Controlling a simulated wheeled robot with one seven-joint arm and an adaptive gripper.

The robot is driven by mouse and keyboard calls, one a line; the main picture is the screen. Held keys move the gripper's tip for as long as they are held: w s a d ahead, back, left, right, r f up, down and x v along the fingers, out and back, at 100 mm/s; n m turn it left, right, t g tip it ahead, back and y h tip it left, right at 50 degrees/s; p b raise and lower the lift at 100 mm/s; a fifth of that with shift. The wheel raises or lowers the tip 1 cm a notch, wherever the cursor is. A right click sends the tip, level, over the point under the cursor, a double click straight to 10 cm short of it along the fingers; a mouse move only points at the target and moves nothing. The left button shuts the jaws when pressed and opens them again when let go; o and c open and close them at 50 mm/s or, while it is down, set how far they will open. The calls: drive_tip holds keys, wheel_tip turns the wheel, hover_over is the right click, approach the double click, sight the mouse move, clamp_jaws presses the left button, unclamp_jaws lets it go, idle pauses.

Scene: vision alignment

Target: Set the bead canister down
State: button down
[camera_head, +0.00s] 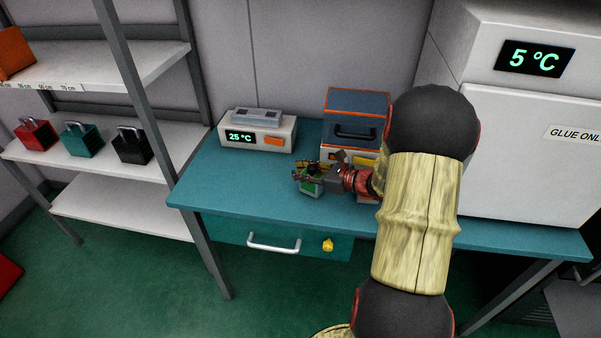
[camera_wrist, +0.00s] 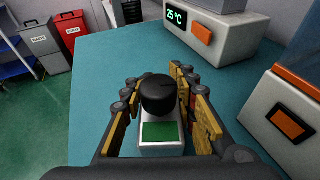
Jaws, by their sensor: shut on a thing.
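The bead canister (camera_wrist: 160,135) is pale with a green label and a black round lid. In the wrist view it stands upright between the two fingers of my gripper (camera_wrist: 154,84), which is shut on it. In the head view the canister (camera_head: 312,187) shows partly under my gripper (camera_head: 314,175), over the front part of the teal table (camera_head: 230,185). The fingers hide some of it. I cannot tell whether its base touches the table top.
A white device (camera_head: 258,133) reading 25 °C stands at the table's back left. A blue-grey box with orange trim (camera_head: 357,103) stands behind my gripper. A white cabinet (camera_head: 530,150) reading 5 °C is on the right. The table's left part is clear.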

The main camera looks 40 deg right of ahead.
drive_tip(key=shift+f, duration=0.15)
drive_tip(key=c, duration=1.5)
unclamp_jaws()
drive_tip(key=shift+o, duration=0.5)
drive_tip(key=shift+r, duration=0.2)
drive_tip(key=shift+s+d+r, duration=0.1)
drive_tip(key=shift+s+d, duration=0.05)
drive_tip(key=shift+s, duration=0.15)
drive_tip(key=p+v, duration=0.3)
drive_tip(key=v, duration=0.8)
drive_tip(key=shift+s+p, duration=0.2)
drive_tip(key=shift+p, duration=0.15)
